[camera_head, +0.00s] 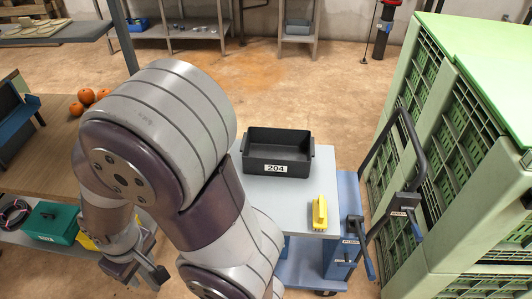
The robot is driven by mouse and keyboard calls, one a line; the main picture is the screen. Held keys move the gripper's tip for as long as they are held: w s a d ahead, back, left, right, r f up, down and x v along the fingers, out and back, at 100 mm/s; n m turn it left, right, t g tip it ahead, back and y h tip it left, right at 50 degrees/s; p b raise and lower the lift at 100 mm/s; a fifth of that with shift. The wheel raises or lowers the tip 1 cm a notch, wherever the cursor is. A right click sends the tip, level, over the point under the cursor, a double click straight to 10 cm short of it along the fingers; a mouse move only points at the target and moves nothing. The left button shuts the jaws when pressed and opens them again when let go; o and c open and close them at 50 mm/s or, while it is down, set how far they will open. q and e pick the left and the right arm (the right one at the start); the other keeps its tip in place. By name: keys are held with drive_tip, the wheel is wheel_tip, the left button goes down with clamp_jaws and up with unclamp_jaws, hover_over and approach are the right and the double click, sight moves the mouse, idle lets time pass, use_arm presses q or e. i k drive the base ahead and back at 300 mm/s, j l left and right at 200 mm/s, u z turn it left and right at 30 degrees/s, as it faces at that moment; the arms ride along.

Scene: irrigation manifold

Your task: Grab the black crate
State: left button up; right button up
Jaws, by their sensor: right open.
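The black crate (262,169) is an open dark box with a white label reading 204 and a handle at each end. It stands upright on the pale grey top of a blue cart (300,215), near its far edge. My right gripper (140,277) is at the lower left, pointing down, open, with nothing visible between its fingers. It is well to the left of the crate and apart from it. My own grey and purple arm crosses the space between them and covers the cart's left part. My left gripper is not in view.
A yellow brush-like object (319,213) lies on the cart top, in front of the crate. The cart's dark push handle (413,140) rises at right, beside tall green crates (470,130). A wooden bench (45,160) with orange pumpkins (86,96) and a green box (50,223) are at left.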

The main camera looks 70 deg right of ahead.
sight(288, 153)
drive_tip(key=i+z, duration=0.25)
drive_tip(key=z, duration=0.15)
drive_tip(key=i+j+z, duration=0.1)
drive_tip(key=i+z, duration=0.25)
drive_tip(key=i+j+z, duration=0.1)
drive_tip(key=z, duration=0.3)
drive_tip(key=i+j+z, duration=0.25)
drive_tip(key=z, duration=0.15)
drive_tip(key=i+z, duration=0.15)
drive_tip(key=z, duration=0.35)
drive_tip(key=i+z, duration=0.1)
drive_tip(key=z, duration=0.35)
drive_tip(key=i+j+z, duration=0.1)
drive_tip(key=z, duration=0.4)
drive_tip(key=i+j+z, duration=0.15)
drive_tip(key=z, duration=0.3)
drive_tip(key=j+z, duration=0.15)
drive_tip(key=z, duration=0.35)
drive_tip(key=i+j+z, duration=0.1)
drive_tip(key=z, duration=0.35)
drive_tip(key=j, duration=0.1)
